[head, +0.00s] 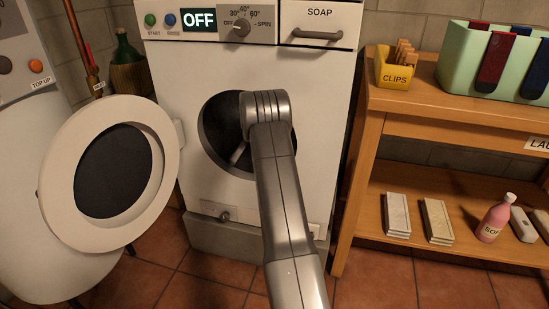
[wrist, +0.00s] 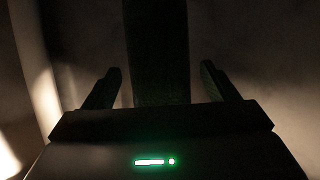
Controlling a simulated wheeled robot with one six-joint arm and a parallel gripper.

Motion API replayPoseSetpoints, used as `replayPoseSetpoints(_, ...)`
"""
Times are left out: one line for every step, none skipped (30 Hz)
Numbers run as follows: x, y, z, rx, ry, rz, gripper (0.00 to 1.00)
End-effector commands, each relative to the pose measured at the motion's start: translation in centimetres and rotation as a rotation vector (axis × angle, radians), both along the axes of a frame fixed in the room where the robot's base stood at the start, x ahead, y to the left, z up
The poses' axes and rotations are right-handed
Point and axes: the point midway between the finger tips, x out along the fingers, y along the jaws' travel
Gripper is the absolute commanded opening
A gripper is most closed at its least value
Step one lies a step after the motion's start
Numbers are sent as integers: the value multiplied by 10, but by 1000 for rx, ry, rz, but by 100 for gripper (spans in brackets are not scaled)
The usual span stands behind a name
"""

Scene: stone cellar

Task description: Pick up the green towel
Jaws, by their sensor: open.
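My gripper (wrist: 160,80) shows in the wrist view with its two dark fingers open and wide apart. A dark, faintly green upright strip (wrist: 158,45), which looks like the green towel, stands between the fingers with a gap on each side. The light is too dim to see its full shape. In the head view my arm reaches into the round opening (head: 216,128) of the white washing machine (head: 260,75). The arm hides my gripper there, and no towel shows in that view.
The machine's round door (head: 150,115) stands open at the left. A wooden shelf (head: 400,128) on the right bears a clips box (head: 394,75), a mint green bin (head: 455,60), pale bars (head: 397,213) and a pink soap bottle (head: 495,218). Tiled floor is clear in front.

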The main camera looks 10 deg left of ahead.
Motion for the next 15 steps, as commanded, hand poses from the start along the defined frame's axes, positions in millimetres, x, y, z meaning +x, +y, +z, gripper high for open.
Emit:
replayPoseSetpoints(0,0,0,0,0,0,80)
replayPoseSetpoints(0,0,0,0,0,0,80)
replayPoseSetpoints(0,0,0,0,0,0,78)
replayPoseSetpoints(0,0,0,0,0,0,72)
replayPoseSetpoints(0,0,0,0,0,0,66)
replayPoseSetpoints(0,0,0,0,0,0,58)
replayPoseSetpoints(0,0,0,0,0,-1,52)
replayPoseSetpoints(0,0,0,0,0,-1,47)
replayPoseSetpoints(0,0,0,0,0,-1,39)
replayPoseSetpoints(0,0,0,0,0,-1,33)
replayPoseSetpoints(0,0,0,0,0,-1,30)
replayPoseSetpoints(0,0,1,0,0,-1,30)
replayPoseSetpoints(0,0,1,0,0,-1,30)
replayPoseSetpoints(0,0,1,0,0,-1,30)
replayPoseSetpoints(0,0,1,0,0,-1,30)
